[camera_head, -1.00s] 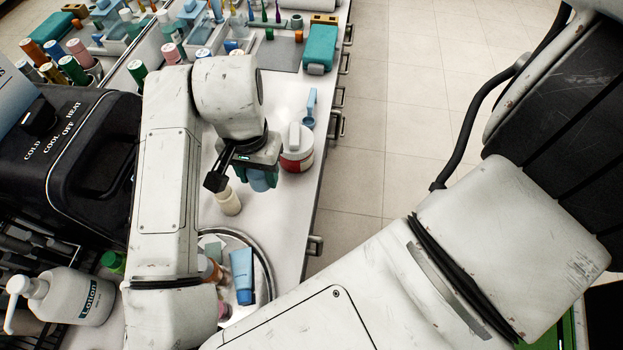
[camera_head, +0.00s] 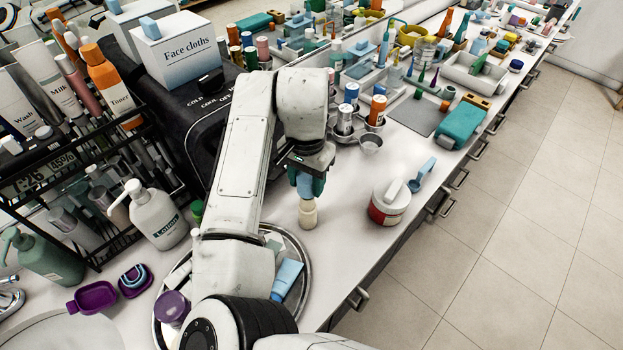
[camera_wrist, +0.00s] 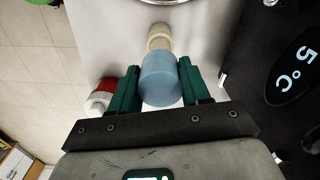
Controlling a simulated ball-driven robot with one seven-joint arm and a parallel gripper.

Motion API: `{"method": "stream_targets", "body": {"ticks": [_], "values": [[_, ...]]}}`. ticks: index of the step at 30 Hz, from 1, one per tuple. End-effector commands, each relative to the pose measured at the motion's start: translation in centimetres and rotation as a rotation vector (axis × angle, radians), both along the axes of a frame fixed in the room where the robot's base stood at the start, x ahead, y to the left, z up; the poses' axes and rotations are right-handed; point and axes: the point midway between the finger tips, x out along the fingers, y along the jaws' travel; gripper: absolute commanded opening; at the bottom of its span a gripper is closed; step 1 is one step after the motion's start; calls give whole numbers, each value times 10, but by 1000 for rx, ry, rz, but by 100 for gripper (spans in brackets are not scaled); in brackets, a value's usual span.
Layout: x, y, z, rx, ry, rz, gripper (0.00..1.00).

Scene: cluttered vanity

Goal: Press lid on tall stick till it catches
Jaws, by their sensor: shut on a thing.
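My gripper (camera_head: 305,184) is shut on a blue lid (camera_wrist: 160,80), with a green finger on each side of it. The lid shows partly between the fingers in the head view (camera_head: 304,188). Right below it stands a cream tall stick (camera_head: 308,215), upright on the white counter. The stick also shows beyond the lid in the wrist view (camera_wrist: 158,38). The lid is in line with the stick and its lower end looks to meet the stick's top. Whether it is pushed on or only resting there, I cannot tell.
A round metal tray (camera_head: 309,265) with a blue tube (camera_head: 286,279) lies in front. A red and white tub (camera_head: 389,203) and a blue scoop (camera_head: 422,174) stand to the right. A black case (camera_head: 190,122) is on the left. Counter between stick and tub is clear.

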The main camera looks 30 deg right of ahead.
Motion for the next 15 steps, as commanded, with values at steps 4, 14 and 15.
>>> {"method": "stream_targets", "body": {"ticks": [4, 14, 15], "values": [[0, 0, -17, 0, 0, 0, 19], [-1, 0, -44, -1, 2, 1, 19], [-1, 0, -46, -1, 1, 1, 19]]}}
